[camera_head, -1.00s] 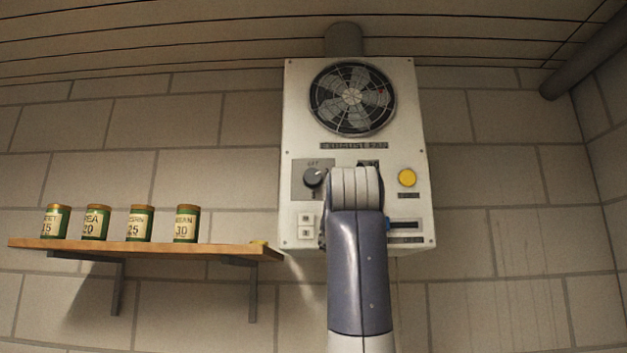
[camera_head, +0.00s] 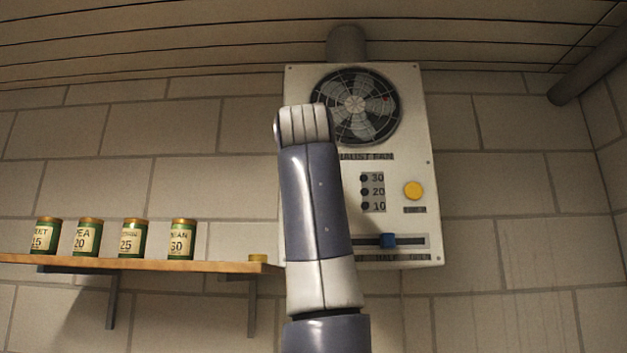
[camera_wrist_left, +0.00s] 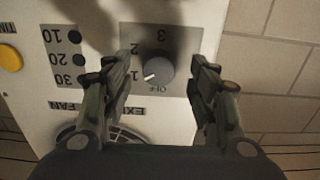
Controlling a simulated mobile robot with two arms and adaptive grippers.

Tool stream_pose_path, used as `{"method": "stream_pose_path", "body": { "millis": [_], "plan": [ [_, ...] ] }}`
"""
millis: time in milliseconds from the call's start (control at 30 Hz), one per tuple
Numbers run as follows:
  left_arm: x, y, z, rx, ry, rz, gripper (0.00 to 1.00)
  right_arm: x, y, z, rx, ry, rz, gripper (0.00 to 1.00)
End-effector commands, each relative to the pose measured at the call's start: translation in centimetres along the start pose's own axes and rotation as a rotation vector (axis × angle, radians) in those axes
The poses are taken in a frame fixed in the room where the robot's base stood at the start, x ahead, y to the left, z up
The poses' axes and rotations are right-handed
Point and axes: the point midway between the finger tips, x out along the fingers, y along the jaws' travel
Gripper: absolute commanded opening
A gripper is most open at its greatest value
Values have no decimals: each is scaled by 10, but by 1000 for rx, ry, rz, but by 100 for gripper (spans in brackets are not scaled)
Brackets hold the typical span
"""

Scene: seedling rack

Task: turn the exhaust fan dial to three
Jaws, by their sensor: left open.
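The exhaust fan dial (camera_wrist_left: 157,71) is a round dark grey knob on a grey plate with OFF, 1, 2 and 3 around it. That view is upside down. Its white mark points toward the 1, a little to the OFF side. My left gripper (camera_wrist_left: 161,66) is open, with one finger on each side of the dial and visible gaps to it. I cannot tell how far the fingertips are from the panel. In the head view my left arm hides the dial and the gripper's fingers. My right gripper is not in view.
The white fan panel (camera_head: 433,225) also carries a fan grille (camera_head: 378,105), a yellow button (camera_head: 413,190), several dark round spots by 30, 20 and 10, and a blue slider (camera_head: 388,240). A wooden shelf (camera_head: 150,265) with several green tins stands to the left.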

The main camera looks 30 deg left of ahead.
Motion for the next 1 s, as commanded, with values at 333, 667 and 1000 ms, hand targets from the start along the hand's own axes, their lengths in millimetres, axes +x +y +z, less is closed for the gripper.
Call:
{"method": "stream_pose_path", "body": {
  "millis": [333,667,1000],
  "plan": [
    [22,0,0,0,1,1,54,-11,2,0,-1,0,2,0],
    [22,0,0,0,1,0,20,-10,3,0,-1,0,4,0],
    [22,0,0,13,1,0,9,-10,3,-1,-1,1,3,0]
  ]
}}
